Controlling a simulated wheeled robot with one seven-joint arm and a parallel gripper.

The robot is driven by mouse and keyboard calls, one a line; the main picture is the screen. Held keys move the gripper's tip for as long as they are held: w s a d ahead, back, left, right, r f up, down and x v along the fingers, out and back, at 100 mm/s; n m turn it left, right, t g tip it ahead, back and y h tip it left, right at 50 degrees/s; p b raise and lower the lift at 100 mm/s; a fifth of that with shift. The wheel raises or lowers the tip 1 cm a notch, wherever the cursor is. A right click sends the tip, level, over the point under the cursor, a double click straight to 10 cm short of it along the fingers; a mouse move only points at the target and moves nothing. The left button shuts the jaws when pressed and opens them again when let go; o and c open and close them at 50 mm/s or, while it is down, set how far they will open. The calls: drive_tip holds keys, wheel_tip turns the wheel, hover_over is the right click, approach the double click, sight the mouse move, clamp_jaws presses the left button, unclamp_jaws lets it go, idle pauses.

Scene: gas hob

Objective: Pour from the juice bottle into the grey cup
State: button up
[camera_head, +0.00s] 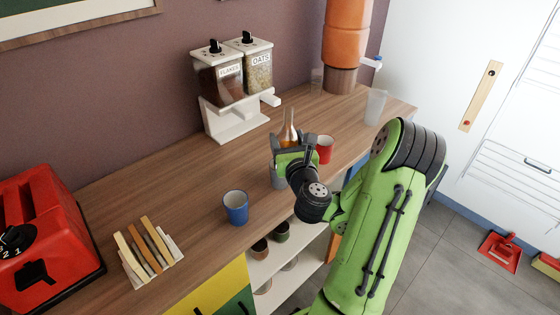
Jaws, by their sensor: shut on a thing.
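My gripper (287,141) is over the right half of the wooden counter, at the end of my green arm. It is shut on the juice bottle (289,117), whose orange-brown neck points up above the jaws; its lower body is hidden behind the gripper. The bottle looks about upright. The grey cup (277,179) stands on the counter just below and in front of the gripper, partly hidden by it. I cannot tell whether the bottle and the cup touch.
A red cup (324,150) stands just right of the gripper, and a blue cup (235,207) to the left. A cereal dispenser (232,90) is behind. A clear glass (375,107) and an orange drink dispenser (346,45) are at the far end.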

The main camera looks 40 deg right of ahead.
sight(291, 131)
drive_tip(key=shift+r+p, duration=2.15)
drive_tip(key=shift+r, duration=0.1)
drive_tip(key=shift+d+f, duration=0.1)
drive_tip(key=shift+f, duration=0.05)
